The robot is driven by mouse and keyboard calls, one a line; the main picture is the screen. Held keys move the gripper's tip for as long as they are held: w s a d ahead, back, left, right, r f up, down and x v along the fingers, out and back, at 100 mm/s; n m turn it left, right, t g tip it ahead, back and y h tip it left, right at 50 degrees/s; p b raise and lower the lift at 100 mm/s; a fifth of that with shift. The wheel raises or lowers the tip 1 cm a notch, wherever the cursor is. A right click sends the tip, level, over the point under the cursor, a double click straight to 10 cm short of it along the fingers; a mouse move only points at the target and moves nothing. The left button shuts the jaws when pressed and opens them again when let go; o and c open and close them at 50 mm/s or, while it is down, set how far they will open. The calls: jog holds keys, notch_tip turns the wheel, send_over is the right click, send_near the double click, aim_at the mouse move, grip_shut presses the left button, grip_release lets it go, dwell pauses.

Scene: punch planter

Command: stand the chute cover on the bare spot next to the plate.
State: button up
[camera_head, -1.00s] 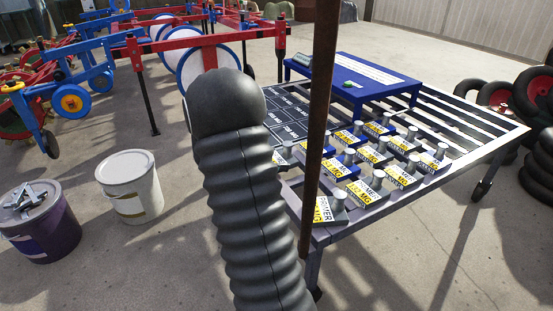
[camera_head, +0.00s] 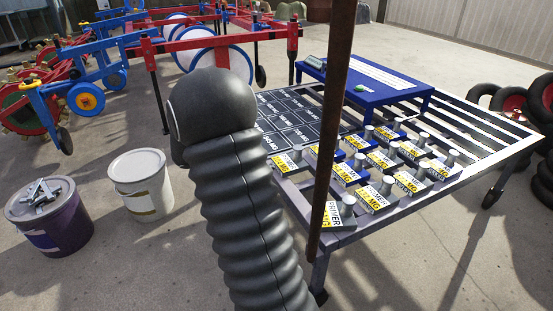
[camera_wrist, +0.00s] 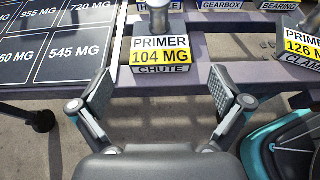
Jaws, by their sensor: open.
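The chute cover, a small block with a grey post, stands on the slatted table in the wrist view; its label (camera_wrist: 160,50) reads PRIMER 104 MG CHUTE. My gripper (camera_wrist: 160,92) is open and empty, its two fingers spread on the near side of the cover, apart from it. A black plate with a grid of MG values (camera_wrist: 60,45) lies to the left; it also shows in the head view (camera_head: 290,118). I cannot tell which marked area is the bare spot. In the head view my dark ribbed arm hides the gripper, and the cover labels are too small to tell apart.
Several similar labelled blocks stand close by, including a clamp one (camera_wrist: 303,45) to the right. A blue raised stand (camera_head: 385,85) is at the table's back. A rusty pole (camera_head: 333,130) crosses the head view. A white bucket (camera_head: 140,185) and purple bucket (camera_head: 55,225) stand left.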

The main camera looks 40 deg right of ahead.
jog(key=s+a+r+m+t+y, duration=0.2)
jog(key=s+a+m+t+y, duration=0.1)
jog(key=s+a, duration=0.4)
jog(key=s+a+r+m+t+y, duration=0.3)
jog(key=s+a+m+y, duration=0.2)
jog(key=a, duration=0.9)
jog(key=s+a+r+m+t+y, duration=0.3)
jog(key=s+a+m, duration=0.3)
jog(key=s+a, duration=0.2)
jog(key=a+y, duration=0.1)
jog(key=a, duration=0.1)
jog(key=shift+s+a+r+t+y, duration=0.15)
jog(key=shift+s+a+t+y, duration=0.15)
jog(key=shift+a+t+y, duration=0.1)
